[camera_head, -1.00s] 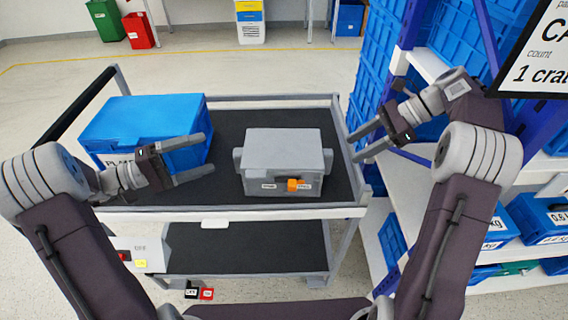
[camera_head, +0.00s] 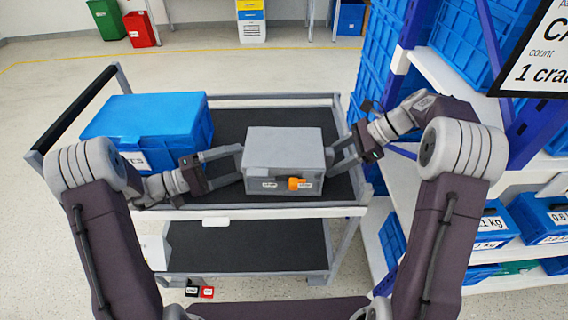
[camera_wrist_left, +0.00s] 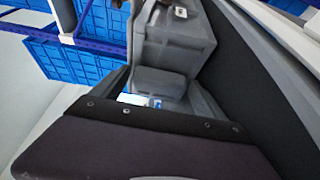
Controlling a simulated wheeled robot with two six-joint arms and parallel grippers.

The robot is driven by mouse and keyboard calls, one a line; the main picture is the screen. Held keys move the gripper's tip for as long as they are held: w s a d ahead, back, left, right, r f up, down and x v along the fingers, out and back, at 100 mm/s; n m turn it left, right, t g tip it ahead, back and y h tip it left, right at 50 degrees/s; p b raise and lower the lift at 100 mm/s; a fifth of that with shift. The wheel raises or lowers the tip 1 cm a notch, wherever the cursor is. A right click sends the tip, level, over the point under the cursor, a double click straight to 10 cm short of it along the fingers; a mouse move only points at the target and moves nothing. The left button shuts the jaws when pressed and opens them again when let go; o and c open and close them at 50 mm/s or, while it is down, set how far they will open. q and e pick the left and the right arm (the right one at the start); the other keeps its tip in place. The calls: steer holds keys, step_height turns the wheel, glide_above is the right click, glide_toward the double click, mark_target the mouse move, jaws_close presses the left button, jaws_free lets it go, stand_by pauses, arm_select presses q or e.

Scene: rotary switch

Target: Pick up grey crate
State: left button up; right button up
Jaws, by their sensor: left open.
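The grey crate (camera_head: 283,150) sits on the cart's black top shelf; it also shows in the left wrist view (camera_wrist_left: 178,45). My left gripper (camera_head: 240,163) is open at the crate's left side. In the left wrist view, the crate's grey side handle (camera_wrist_left: 160,83) lies between its two fingers (camera_wrist_left: 160,92). My right gripper (camera_head: 332,161) is at the crate's right side with its fingers parted around the right handle area. Whether the fingers touch the handles cannot be told.
A blue crate (camera_head: 150,125) stands on the cart at the left, close behind my left gripper. The cart (camera_head: 285,212) has a lower black shelf. Shelving with blue crates (camera_head: 480,225) stands close on the right. Bare black shelf lies behind the grey crate.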

arm_select(q)
steer(key=shift+c, duration=0.3)
arm_select(e)
steer(key=shift+c, duration=0.3)
arm_select(q)
steer(key=c, duration=1)
arm_select(e)
steer(key=c, duration=1.1)
arm_select(q)
steer(key=c, duration=0.6)
arm_select(e)
jaws_close()
